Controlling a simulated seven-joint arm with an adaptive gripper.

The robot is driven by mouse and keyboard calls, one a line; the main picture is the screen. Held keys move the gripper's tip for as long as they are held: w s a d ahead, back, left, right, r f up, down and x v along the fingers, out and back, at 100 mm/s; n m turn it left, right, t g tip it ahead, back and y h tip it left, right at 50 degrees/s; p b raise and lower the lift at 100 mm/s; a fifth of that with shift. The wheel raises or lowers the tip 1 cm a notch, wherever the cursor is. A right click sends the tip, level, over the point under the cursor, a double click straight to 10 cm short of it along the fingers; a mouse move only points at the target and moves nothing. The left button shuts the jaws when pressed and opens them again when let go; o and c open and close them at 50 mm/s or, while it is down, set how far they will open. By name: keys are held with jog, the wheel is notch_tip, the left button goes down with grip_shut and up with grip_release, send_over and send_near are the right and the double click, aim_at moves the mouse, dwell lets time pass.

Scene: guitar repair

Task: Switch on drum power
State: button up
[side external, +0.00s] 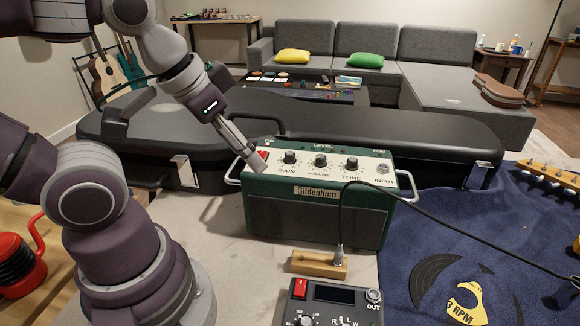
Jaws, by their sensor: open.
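The green Gildenhum amplifier (310,220) stands upright on the bench, with knobs and a red switch (263,154) at the left end of its cream panel. A black box (330,312) with a dark screen, knobs and a red switch (300,289) is at the bottom edge, partly cut off. I cannot read a drum label on either. My gripper (257,163) points down at the amplifier's left top corner, right beside its red switch and partly covering it. It is open and holds nothing visible. I cannot tell whether it touches the switch or which way the switch is set.
A black cable (450,222) runs from the wooden block (320,265) across the blue cloth (410,245) on the right. A black guitar case (430,135) lies behind the amplifier. A red object (18,262) stands at the left. Metal handles flank the amplifier.

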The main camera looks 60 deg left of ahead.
jog(key=shift+c, duration=0.9)
jog(key=shift+w+d+m, duration=0.15)
jog(key=shift+d+m, duration=0.15)
jog(key=shift+m, duration=0.8)
jog(key=shift+c, duration=0.9)
jog(key=d+m+g, duration=0.1)
jog(key=m, duration=0.3)
jog(key=d+m, duration=0.2)
jog(key=m, duration=0.2)
jog(key=w+d+m+g, duration=0.1)
jog(key=m, duration=0.3)
jog(key=shift+w+d+f+g, duration=0.1)
jog(key=shift+d+f+g, duration=0.05)
jog(key=shift+f+g, duration=0.15)
grip_shut()
jog(key=d+f+m+g+y, duration=0.1)
jog(key=d+m, duration=0.5)
jog(key=m, duration=0.6)
jog(key=shift+s+f+m+g, duration=0.25)
jog(key=shift+s+m+g, duration=0.1)
jog(key=shift+m+g, duration=0.05)
